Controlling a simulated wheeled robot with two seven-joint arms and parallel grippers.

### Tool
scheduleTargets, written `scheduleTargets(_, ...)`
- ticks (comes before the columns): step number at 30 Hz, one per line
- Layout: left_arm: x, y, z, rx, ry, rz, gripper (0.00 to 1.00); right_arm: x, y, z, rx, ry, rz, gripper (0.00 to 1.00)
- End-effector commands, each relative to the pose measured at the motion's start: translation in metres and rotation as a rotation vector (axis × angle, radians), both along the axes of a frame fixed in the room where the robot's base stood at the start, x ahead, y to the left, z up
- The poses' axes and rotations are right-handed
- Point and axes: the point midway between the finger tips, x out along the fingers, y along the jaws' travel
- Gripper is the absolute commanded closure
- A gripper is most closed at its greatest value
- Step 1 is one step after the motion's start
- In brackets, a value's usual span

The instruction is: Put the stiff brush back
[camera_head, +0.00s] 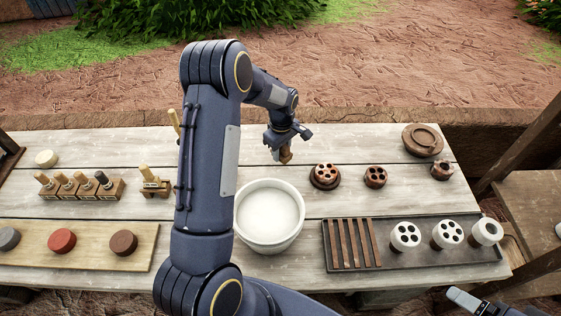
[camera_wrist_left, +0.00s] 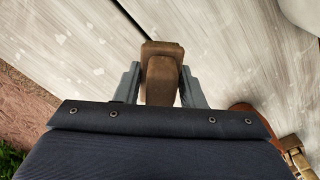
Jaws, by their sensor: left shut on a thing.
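My left gripper (camera_head: 287,138) is above the far middle of the table, behind the white bowl. It is shut on a brown wooden piece (camera_head: 286,155), which I take to be the stiff brush. In the left wrist view my left gripper (camera_wrist_left: 162,88) has a grey finger on each side of the brown brush (camera_wrist_left: 162,52); bristles cannot be made out. A small wooden stand (camera_head: 155,187) with a pale handle is left of my left arm, partly close behind it. My right gripper (camera_head: 466,299) shows only in part at the lower right corner; its jaws are unclear.
The white bowl (camera_head: 268,246) stands mid-table. A wooden rack (camera_head: 98,190) of several handled tools is at left, above a board (camera_head: 92,254) with coloured discs. Brown pierced discs (camera_head: 325,173) and a dark tray (camera_head: 420,267) with white pierced pieces are at right.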

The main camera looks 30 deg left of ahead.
Motion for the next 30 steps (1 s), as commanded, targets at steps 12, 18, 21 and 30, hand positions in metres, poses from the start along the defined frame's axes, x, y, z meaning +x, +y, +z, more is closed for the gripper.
scheduleTargets(12,0.0,0.0,-0.041,0.0,0.0,-0.001,0.86,0.0,0.0,-0.022,0.0,0.0,0.0,0.16)
scheduleTargets(18,0.0,0.0,-0.045,0.0,0.0,-0.001,0.86,0.0,0.0,-0.026,0.0,0.0,0.0,0.16)
scheduleTargets(21,0.0,0.0,-0.044,0.0,0.0,-0.001,0.56,0.0,0.0,-0.025,0.0,0.0,0.0,0.16)
scheduleTargets(30,0.0,0.0,-0.044,0.0,0.0,-0.001,0.43,0.0,0.0,-0.025,0.0,0.0,0.0,0.16)
